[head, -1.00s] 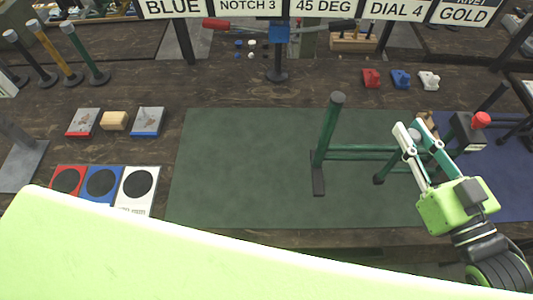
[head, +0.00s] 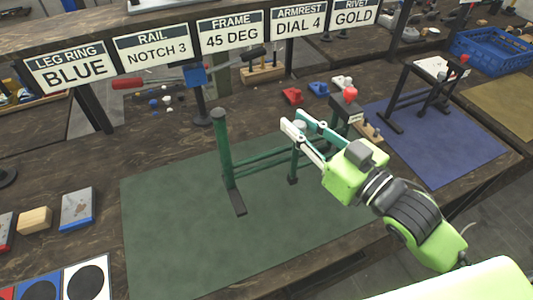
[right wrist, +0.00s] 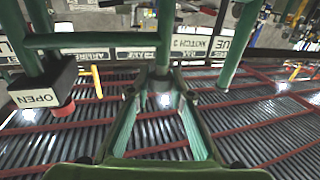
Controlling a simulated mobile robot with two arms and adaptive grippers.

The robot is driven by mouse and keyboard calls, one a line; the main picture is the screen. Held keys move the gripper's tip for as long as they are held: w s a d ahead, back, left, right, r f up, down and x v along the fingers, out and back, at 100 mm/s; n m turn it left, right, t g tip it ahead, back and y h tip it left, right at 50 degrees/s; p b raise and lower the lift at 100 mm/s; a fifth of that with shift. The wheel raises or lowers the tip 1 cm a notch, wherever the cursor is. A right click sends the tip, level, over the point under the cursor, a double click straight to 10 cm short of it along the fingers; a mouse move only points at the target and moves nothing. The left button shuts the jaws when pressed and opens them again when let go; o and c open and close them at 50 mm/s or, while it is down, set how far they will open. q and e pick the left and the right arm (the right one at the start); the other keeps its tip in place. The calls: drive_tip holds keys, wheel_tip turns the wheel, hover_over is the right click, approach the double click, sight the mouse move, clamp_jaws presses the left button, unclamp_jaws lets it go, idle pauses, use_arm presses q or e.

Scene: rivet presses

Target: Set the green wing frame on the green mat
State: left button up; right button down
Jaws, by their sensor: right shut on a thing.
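The green wing frame (head: 224,150) stands upright over the green mat (head: 180,245), with a thick post, a long dark foot and rails running right to a second post. Whether its feet touch the mat or hover just above it I cannot tell. My right gripper (head: 295,125) is shut on the second post near its top. In the right wrist view the fingers (right wrist: 160,95) close on a green post (right wrist: 164,35). A dark box (right wrist: 45,85) marked OPEN with a red knob sits beside it. My left gripper is out of view.
A blue mat (head: 440,150) with a dark frame (head: 393,118) lies to the right. Signs (head: 230,32) hang along the back. The front left of the green mat is bare.

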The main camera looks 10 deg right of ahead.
sight(275, 153)
use_arm(q)
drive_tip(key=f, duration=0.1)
drive_tip(key=b, duration=0.1)
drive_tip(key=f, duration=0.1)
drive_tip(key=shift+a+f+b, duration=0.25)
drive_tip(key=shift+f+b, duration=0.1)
use_arm(e)
drive_tip(key=w+a+f, duration=0.5)
drive_tip(key=f, duration=0.5)
drive_tip(key=shift+w, duration=0.35)
drive_tip(key=shift+a, duration=0.15)
drive_tip(key=shift+f, duration=0.15)
drive_tip(key=c, duration=1.8)
unclamp_jaws()
drive_tip(key=shift+f, duration=0.1)
drive_tip(key=shift+s, duration=0.15)
